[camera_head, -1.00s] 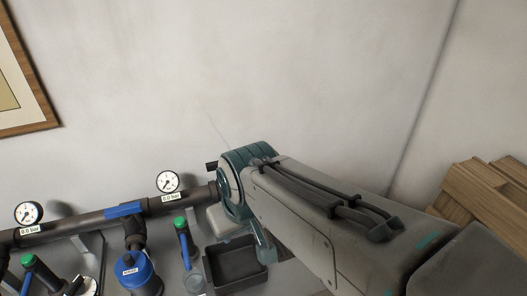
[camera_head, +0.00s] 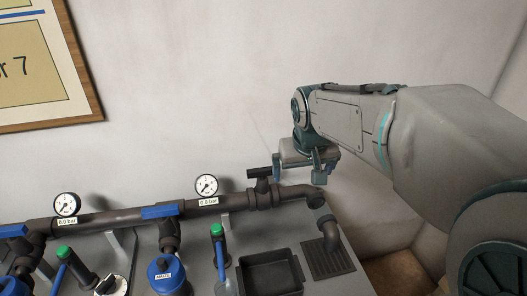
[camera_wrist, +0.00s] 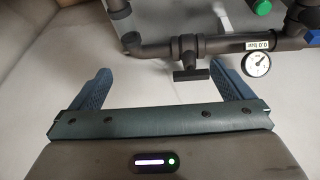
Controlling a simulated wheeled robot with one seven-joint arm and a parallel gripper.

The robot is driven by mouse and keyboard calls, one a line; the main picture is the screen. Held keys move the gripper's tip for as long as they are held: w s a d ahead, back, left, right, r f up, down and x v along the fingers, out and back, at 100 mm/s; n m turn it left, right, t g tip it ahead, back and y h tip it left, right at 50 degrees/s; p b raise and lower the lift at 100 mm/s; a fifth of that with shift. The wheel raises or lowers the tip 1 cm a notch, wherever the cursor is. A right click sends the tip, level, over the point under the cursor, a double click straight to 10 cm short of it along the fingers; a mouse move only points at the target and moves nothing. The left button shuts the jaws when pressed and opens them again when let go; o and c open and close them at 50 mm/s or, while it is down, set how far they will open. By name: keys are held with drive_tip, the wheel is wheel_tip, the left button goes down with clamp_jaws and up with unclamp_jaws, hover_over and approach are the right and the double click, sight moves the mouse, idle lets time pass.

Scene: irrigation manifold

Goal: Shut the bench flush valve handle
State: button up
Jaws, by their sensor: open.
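The dark T-shaped valve handle (camera_head: 260,173) stands on the right end of the main pipe in the head view. Its bar runs roughly along the pipe. In the wrist view the handle (camera_wrist: 190,74) shows in front of the pipe, between the fingers in the picture but beyond them, right of centre. My gripper (camera_head: 298,174) is open and empty, just right of the handle in the head view and apart from it. Both blue fingers also show in the wrist view, with nothing between my gripper's tips (camera_wrist: 162,68).
The main pipe (camera_head: 120,215) carries two gauges reading 0.0 bar, one (camera_head: 206,186) near the handle. A black tray (camera_head: 270,272) and a drain grate (camera_head: 328,258) lie on the bench below. Green-topped valves and a blue cap (camera_head: 166,275) stand left.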

drive_tip(key=y+b, duration=0.1)
approach(263, 170)
drive_tip(key=shift+n, duration=0.4)
drive_tip(key=p+x, duration=0.2)
drive_tip(key=x, duration=0.7)
drive_tip(key=shift+c, duration=0.3)
drive_tip(key=c, duration=0.6)
drive_tip(key=shift+o, duration=0.2)
